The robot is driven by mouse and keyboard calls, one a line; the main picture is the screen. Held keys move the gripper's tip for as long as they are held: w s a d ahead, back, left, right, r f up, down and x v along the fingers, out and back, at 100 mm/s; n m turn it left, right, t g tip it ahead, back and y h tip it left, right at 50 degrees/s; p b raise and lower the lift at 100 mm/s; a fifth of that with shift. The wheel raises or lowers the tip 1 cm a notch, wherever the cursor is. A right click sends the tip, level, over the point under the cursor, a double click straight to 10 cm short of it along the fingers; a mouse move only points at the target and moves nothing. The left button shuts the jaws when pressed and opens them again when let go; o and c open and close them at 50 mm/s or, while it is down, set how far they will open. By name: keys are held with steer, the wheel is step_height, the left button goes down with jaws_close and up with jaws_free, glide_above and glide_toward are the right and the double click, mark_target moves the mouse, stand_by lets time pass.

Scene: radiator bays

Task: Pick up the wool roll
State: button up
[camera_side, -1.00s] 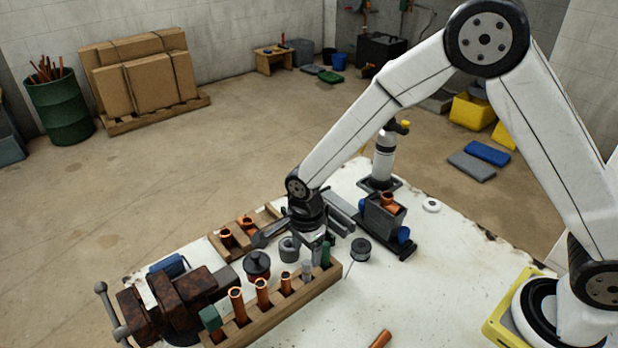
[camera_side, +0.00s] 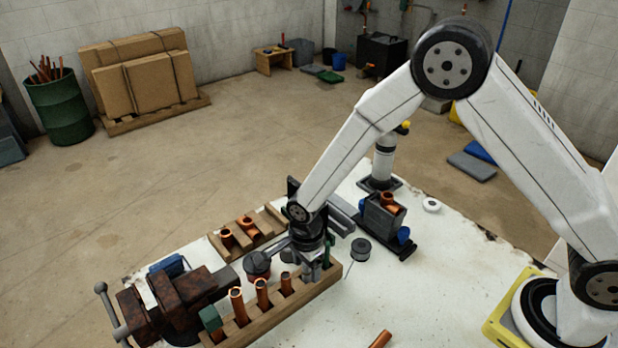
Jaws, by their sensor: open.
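The wool roll looks to be the small grey roll (camera_side: 288,256) standing just behind the wooden rack, close to the left of my gripper; it is mostly hidden by my gripper now. My gripper (camera_side: 314,270) points down at the right end of the wooden rack, with its jaws open. The fingertips are small and partly lost against the rack, so I cannot tell whether they touch anything.
The wooden rack (camera_side: 262,316) holds upright copper pipes (camera_side: 262,291) and green pieces.

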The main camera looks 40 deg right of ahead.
jaws_close()
steer(key=shift+r, duration=0.1)
stand_by(0.3)
steer(key=shift+r, duration=4.9)
steer(key=shift+r, duration=0.1)
